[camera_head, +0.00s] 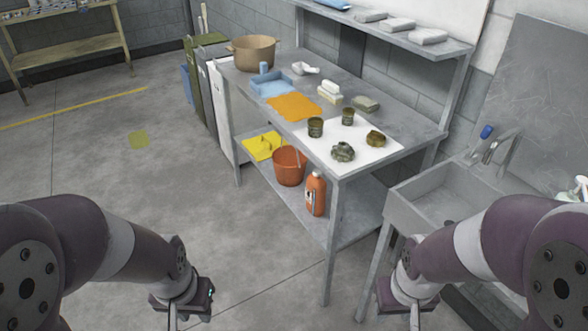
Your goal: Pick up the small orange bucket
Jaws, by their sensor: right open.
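The small orange bucket (289,167) stands upright on the lower shelf of the grey workbench, below the tabletop. My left gripper (172,322) is at the bottom edge of the view, left of and nearer than the bucket. Its fingers are mostly cut off, so its opening does not show. My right gripper (414,322) is at the bottom right, nearer than the bench and well apart from the bucket. It is open and empty.
An orange bottle (316,194) stands right of the bucket, and a yellow item (262,146) lies to its left. The workbench (334,167) has a front leg near the bottle. A sink (440,192) stands at right. Open floor (120,170) lies left.

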